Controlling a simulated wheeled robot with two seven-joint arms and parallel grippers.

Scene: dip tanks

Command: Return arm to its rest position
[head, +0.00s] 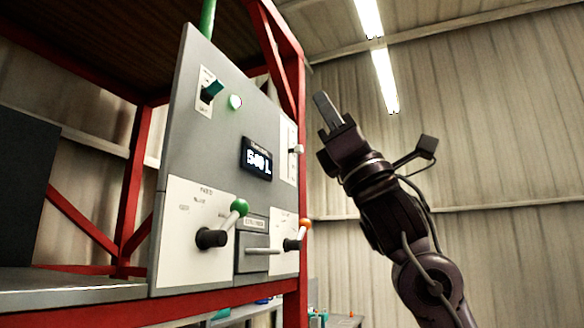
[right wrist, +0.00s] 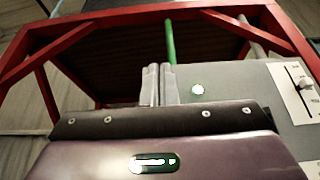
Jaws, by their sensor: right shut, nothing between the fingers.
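My right gripper (head: 327,111) is raised at the right of the grey control panel, apart from it in the head view. Its fingers are shut and hold nothing. In the right wrist view the closed fingertips (right wrist: 158,84) point toward the red frame and the panel top. The rest of my right arm runs down to the lower right of the head view. My left gripper is not in either view.
The grey control panel (head: 215,140) carries a green-tipped switch (head: 212,90), a lit green lamp (head: 235,102), a display (head: 257,159), a green-knob lever (head: 239,207) and an orange-knob lever (head: 305,224). A red frame (head: 137,185) holds it. The space right of the arm is open.

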